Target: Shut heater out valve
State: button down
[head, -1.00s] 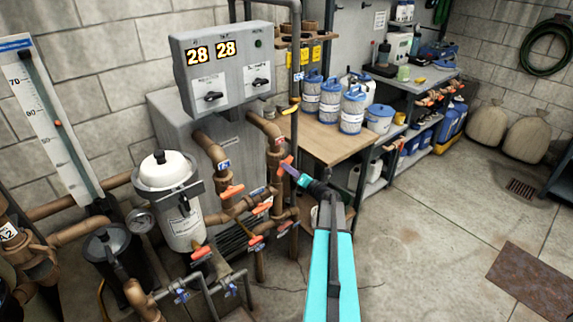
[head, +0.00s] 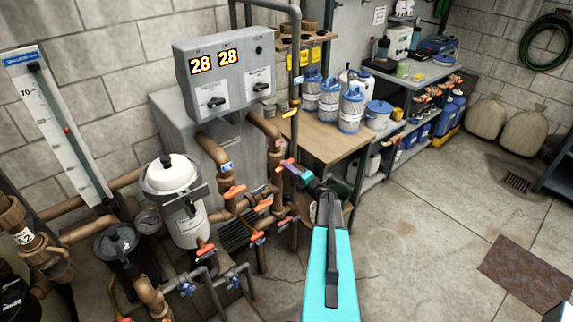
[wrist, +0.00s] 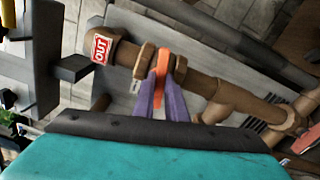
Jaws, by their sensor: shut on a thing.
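The heater out valve's orange lever (wrist: 162,66) sits on a brown pipe beside a red OUT label (wrist: 100,48) in the wrist view. My gripper (wrist: 164,84) has its two purple fingers closed around the lever, one on each side. The lever appears to lie across the pipe, but its exact angle is hard to read end-on. In the head view, my gripper (head: 290,167) reaches the right-hand heater pipe (head: 272,132). There the lever is small and partly hidden by the fingers.
The grey heater (head: 170,120) stands behind the pipes, with a control box (head: 225,70) above. Other orange-handled valves (head: 234,192) sit just below left. A wooden bench (head: 325,136) with blue-lidded canisters (head: 351,110) is to the right. The floor at right is mostly open.

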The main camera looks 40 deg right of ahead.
jog(key=shift+m+p, duration=1.25)
jog(key=shift+m, duration=0.45)
jog(key=c, duration=1.7)
grip_release()
jog(key=s, duration=0.7)
jog(key=shift+a, duration=0.25)
